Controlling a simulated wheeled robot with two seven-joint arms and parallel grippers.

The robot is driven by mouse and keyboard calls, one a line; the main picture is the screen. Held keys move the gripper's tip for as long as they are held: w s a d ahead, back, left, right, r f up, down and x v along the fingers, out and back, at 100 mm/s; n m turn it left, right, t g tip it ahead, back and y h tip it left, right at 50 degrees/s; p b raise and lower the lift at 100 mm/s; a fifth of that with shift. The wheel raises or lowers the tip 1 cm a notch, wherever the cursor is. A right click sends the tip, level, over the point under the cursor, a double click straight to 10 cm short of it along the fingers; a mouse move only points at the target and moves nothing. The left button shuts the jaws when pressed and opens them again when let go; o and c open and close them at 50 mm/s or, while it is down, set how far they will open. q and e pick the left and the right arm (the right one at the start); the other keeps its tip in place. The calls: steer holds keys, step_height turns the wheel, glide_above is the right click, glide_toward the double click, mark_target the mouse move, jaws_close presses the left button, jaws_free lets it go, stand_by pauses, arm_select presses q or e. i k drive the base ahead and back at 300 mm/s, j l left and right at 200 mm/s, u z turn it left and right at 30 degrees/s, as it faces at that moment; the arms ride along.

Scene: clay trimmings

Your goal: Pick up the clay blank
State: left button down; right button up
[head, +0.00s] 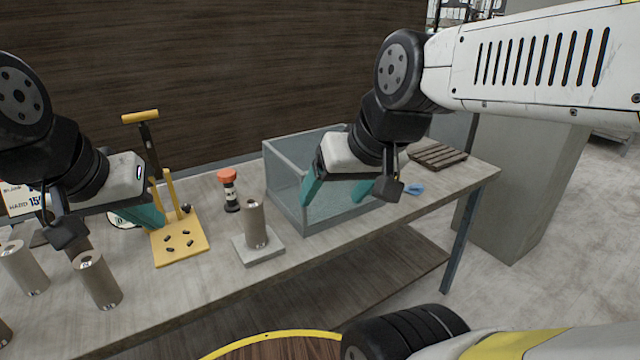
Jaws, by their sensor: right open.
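Several grey-brown cylinders that look like clay blanks are in the head view. One clay blank (256,224) stands upright on a square grey plate (272,249) mid-table. Two more, a cylinder (98,281) and another cylinder (25,268), stand at the left; one behind them is partly hidden by my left wrist. My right gripper (336,195) is open and empty, its teal fingers apart in front of the clear tank, up and right of the plate's blank. My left gripper (148,215) is beside the yellow stand at the left; only part of its teal fingers shows.
A clear-walled tank (285,197) stands behind the plate. A yellow lever stand (178,256) and an orange-topped bottle (229,190) are left of it. A slatted rack (437,156) and blue cloth (415,189) lie at the right. The table's front right is clear.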

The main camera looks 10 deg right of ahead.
mark_target(91, 268)
steer(key=k+j+u, duration=0.1)
steer(key=u, duration=1)
steer(key=j, duration=0.1)
